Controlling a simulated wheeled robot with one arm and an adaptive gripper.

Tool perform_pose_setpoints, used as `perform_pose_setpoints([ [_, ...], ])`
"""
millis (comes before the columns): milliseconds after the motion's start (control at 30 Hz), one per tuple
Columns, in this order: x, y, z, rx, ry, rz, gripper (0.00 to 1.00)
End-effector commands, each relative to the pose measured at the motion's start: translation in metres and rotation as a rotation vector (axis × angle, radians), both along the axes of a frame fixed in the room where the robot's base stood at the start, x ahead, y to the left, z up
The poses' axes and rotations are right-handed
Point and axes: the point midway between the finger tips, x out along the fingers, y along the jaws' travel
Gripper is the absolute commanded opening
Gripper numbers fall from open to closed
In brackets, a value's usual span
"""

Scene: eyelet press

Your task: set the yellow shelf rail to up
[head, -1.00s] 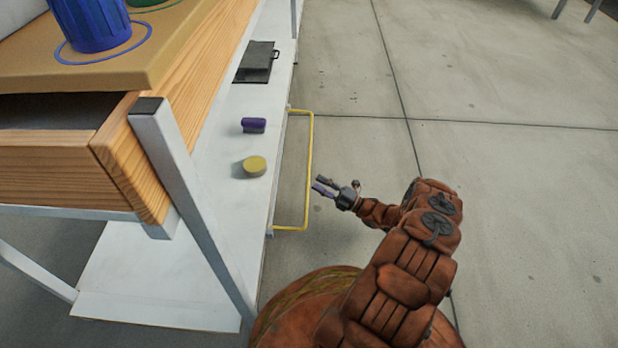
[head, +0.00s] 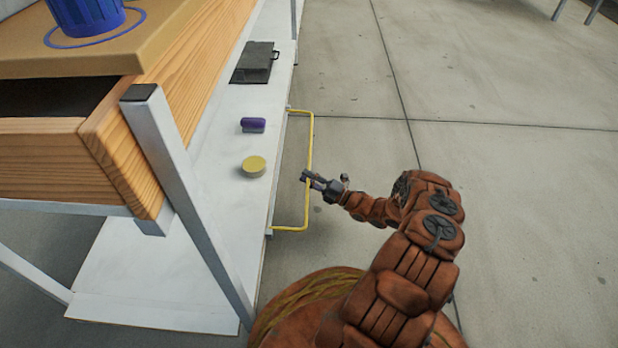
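The yellow shelf rail (head: 310,143) is a thin U-shaped bar along the right edge of the low white shelf. Its two ends meet the shelf edge, and its long bar stands out to the right of that edge; from this steep view I cannot tell its exact tilt. My gripper (head: 308,179) is at the middle of the long bar, with its fingertips overlapping the bar in the picture. The fingers hide a short piece of the rail. I cannot tell whether they touch it or are closed around it.
The white shelf (head: 212,215) carries a yellow disc (head: 254,166), a purple block (head: 253,125) and a dark flat case (head: 254,62). Above it are a wooden drawer unit (head: 50,165) and a blue ribbed cup (head: 88,14). A grey metal post (head: 185,190) stands at left.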

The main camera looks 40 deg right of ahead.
Motion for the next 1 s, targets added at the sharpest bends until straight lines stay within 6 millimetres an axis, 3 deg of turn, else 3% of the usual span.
perform_pose_setpoints([
  [167,0.0,0.0,0.0,0.0,0.0,0.0,0.0],
  [767,0.0,-0.001,0.001,-0.003,0.001,0.0,0.0],
  [1000,0.0,-0.002,0.01,-0.044,0.032,0.0,0.0],
])
